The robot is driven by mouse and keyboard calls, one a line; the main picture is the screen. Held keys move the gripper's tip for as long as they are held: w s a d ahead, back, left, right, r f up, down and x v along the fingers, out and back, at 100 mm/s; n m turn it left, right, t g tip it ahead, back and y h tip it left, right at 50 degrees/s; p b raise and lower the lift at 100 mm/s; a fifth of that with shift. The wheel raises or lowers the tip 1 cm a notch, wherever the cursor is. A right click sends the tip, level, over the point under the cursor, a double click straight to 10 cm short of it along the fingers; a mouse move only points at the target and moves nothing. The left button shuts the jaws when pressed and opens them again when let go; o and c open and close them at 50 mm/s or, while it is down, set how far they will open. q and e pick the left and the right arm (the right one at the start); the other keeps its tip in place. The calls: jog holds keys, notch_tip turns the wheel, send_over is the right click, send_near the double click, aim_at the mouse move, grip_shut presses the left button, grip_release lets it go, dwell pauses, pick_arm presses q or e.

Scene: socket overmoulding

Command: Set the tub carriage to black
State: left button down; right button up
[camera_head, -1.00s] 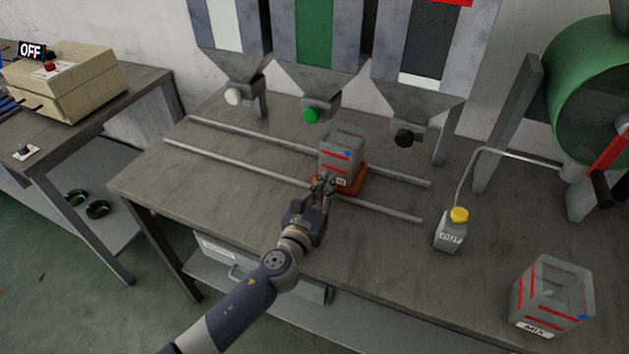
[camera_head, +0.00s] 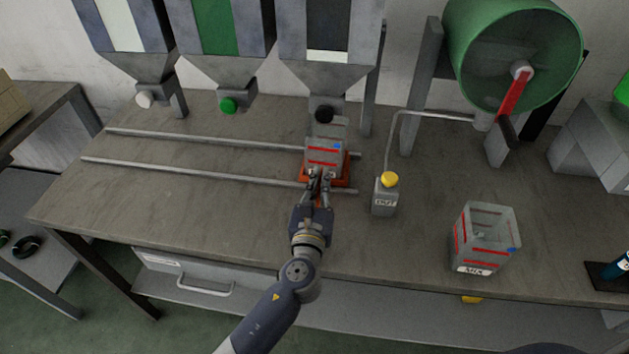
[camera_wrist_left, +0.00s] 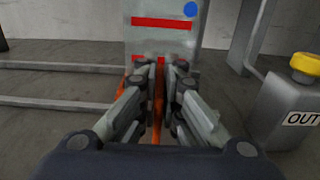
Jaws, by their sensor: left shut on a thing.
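The tub carriage (camera_head: 309,181) is an orange-red base on two rails (camera_head: 200,174), near their right end. A grey tub (camera_head: 323,156) with red bands and a blue dot stands on it. It sits under the right hopper (camera_head: 327,75), the one with the black knob (camera_head: 324,115). My left gripper (camera_head: 317,178) is at the carriage's near side, its fingers shut on an orange part of it. In the left wrist view the orange part (camera_wrist_left: 158,103) shows between the fingers, with the tub (camera_wrist_left: 160,40) behind. My right gripper is not in view.
Hoppers with a white knob (camera_head: 144,99) and a green knob (camera_head: 227,105) stand to the left. Right of the carriage are the OUT container (camera_head: 385,198) with a yellow cap and the MIX tub (camera_head: 484,243). A green drum (camera_head: 510,50) stands behind. The left rails are clear.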

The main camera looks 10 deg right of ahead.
pick_arm(q)
jog(key=shift+s+d+f, duration=0.1)
jog(key=shift+s+d, duration=0.05)
jog(key=shift+d, duration=0.05)
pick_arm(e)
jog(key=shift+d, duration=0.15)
pick_arm(q)
jog(key=c, duration=1.8)
grip_release()
jog(key=shift+o, duration=0.2)
jog(key=shift+d, duration=0.15)
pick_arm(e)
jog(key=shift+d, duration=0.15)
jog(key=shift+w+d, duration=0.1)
pick_arm(q)
jog(key=v, duration=1.2)
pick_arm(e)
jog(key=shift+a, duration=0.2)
